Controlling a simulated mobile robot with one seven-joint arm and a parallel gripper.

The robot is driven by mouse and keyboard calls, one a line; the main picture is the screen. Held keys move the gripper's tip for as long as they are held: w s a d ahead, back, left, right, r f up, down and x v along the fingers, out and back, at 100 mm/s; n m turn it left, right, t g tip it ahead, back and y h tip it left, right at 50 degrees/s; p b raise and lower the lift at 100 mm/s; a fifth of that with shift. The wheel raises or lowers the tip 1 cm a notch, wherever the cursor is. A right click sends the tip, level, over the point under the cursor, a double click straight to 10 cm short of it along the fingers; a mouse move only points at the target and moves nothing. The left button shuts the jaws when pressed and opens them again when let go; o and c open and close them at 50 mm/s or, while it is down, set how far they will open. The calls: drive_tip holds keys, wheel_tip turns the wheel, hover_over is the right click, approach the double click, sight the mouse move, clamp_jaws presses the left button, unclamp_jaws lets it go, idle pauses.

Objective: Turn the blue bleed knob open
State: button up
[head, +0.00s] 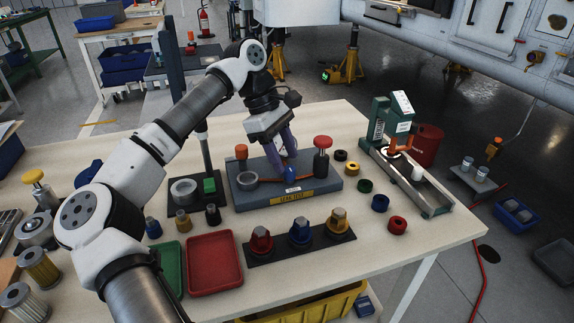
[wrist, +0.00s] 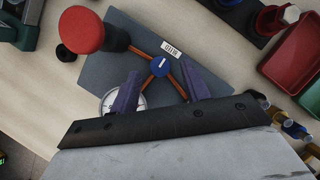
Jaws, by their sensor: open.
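The blue bleed knob (wrist: 161,66) sits on a grey test block (head: 318,187), where orange-brown pipes meet. It is round, with a short white line on its top running roughly up and down in the wrist view. In the head view the blue knob (head: 291,172) is partly hidden by my fingers. My gripper (wrist: 160,86) is open, its two purple fingers apart on either side of the knob's near edge in the wrist view. In the head view my gripper (head: 288,156) points down above the block. I cannot tell whether the fingers touch the knob.
A red-topped post (head: 322,143) rises beside the knob and also shows in the wrist view (wrist: 82,30). A white gauge (wrist: 110,101) is partly behind one finger. Several coloured fittings on a black strip (head: 300,240) stand in front. A red tray (head: 214,263) lies front left.

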sight(289, 173)
drive_tip(key=shift+x, duration=1.3)
drive_tip(key=c, duration=1)
